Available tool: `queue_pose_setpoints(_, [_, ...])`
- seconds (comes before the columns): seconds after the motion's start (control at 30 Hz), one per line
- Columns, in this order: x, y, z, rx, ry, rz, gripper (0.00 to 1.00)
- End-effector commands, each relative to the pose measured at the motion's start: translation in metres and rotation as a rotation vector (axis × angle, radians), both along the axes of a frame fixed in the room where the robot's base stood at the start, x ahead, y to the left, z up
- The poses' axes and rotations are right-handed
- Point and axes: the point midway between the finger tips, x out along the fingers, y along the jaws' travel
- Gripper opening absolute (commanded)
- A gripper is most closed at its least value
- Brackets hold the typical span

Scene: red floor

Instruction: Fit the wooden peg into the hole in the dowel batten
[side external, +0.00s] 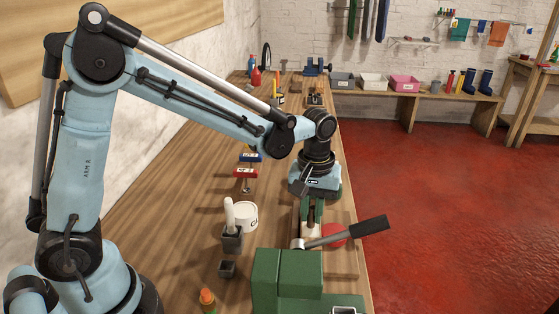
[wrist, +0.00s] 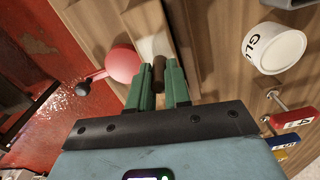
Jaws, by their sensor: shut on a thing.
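My gripper (side external: 311,222) points down over the bench, just behind the green vice. In the wrist view its two green fingers (wrist: 163,85) are closed on the wooden peg (wrist: 158,72), a short dark brown piece whose end shows between the fingertips. A pale wooden strip (wrist: 148,28), which looks like the dowel batten, runs beyond the peg. I cannot make out its hole, nor whether the peg touches the strip. In the side view the fingers hide most of the peg.
A green vice (side external: 285,275) with a black-handled lever (side external: 360,232) and a red disc (side external: 334,236) stands close to the gripper. A white tub (side external: 243,216), a dark grey holder (side external: 231,240) and a small dark block (side external: 227,268) are to the left. Red floor (side external: 440,220) lies right.

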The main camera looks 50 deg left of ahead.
Motion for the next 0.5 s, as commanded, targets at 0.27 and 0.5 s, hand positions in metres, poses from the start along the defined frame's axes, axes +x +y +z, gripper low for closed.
queue_pose_setpoints(0.27, [0.0000,0.0000,-0.0029,0.000,0.000,0.000,0.30])
queue_pose_setpoints(0.5, [0.0000,0.0000,-0.0028,0.000,0.000,0.000,0.43])
